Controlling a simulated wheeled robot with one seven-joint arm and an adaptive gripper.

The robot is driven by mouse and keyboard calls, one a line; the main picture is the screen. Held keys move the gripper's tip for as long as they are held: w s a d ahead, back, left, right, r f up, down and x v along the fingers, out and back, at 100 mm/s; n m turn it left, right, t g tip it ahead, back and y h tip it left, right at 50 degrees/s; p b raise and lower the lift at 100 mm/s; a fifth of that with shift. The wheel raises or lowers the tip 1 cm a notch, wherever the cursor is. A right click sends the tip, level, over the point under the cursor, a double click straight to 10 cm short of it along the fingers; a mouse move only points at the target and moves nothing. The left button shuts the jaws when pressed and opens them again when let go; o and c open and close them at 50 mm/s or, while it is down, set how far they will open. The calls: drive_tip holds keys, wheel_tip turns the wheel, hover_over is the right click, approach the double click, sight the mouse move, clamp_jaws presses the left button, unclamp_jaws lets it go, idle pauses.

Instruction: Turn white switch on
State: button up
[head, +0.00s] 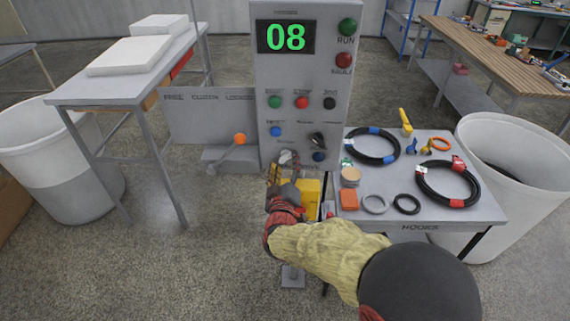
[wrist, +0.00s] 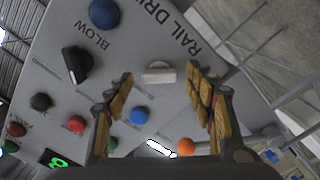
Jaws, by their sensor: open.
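The white switch (wrist: 158,75) is a short pale bar on the face of the grey control panel (wrist: 125,40), by the "RAIL DR..." lettering. In the wrist view it lies between the two fingers of my gripper (wrist: 160,88), with clear space on both sides. My gripper is open and holds nothing. In the head view my gripper (head: 284,182) is at the lower part of the panel (head: 262,72) and hides much of the switch area. I cannot tell whether the fingertips touch the panel.
A black rotary switch (wrist: 77,63), blue buttons (wrist: 104,13) (wrist: 139,115) and red buttons surround the switch. An orange-tipped lever (head: 239,139) sticks out left of the panel.

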drive_tip(key=shift+w, duration=0.75)
drive_tip(key=c, duration=0.3)
drive_tip(key=c, duration=0.8)
drive_tip(key=shift+c, duration=0.3)
drive_tip(key=shift+m+b, duration=0.35)
drive_tip(key=shift+m, duration=0.05)
drive_tip(key=m+b, duration=0.2)
drive_tip(key=m, duration=0.1)
drive_tip(key=shift+f+m, duration=0.1)
drive_tip(key=shift+m, duration=0.2)
drive_tip(key=shift+m+b, duration=1.5)
drive_tip(key=shift+m, duration=0.7)
